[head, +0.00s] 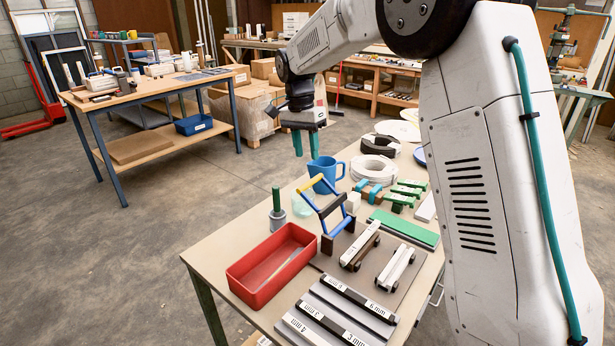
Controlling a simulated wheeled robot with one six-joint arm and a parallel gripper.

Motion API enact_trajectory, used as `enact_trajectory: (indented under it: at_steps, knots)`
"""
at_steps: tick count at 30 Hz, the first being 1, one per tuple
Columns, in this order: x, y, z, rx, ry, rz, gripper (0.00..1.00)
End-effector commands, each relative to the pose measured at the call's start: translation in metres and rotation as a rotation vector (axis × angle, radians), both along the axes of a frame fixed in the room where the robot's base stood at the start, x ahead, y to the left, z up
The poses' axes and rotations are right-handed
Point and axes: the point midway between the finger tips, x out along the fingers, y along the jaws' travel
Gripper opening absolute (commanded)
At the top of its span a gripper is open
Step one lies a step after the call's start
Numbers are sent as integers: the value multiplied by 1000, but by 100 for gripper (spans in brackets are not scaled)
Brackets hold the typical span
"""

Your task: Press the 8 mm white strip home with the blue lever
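My gripper (305,144) points down over the far left edge of the table, above and apart from everything on it. Its two green fingers are apart with nothing between them. A lever frame with yellow, blue and black bars stands on dark brown blocks below it; the blue bar (333,206) slants across its middle. Two white strips, a nearer-left one (361,243) and a right one (397,266), sit along dark holders. A dark rack (345,308) in front carries labels; 3 mm, 4 mm and 6 mm can be read. I cannot make out an 8 mm label.
A red tray (272,266), a green-handled tool (276,212) and a blue jug (325,174) stand along the table's left side. Green clamps (404,194), a green bar (403,229) and coils (374,168) lie farther back. My arm hides the table's right side.

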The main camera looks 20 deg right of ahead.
Motion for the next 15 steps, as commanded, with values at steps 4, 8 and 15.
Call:
enact_trajectory:
  at_steps: [4, 8, 15]
  knots:
    - [10, 2, -13, -6, 5, -27, 37]
    - [9, 1, -27, -7, 6, -30, 37]
    - [3, -3, -65, -7, 8, -29, 37]
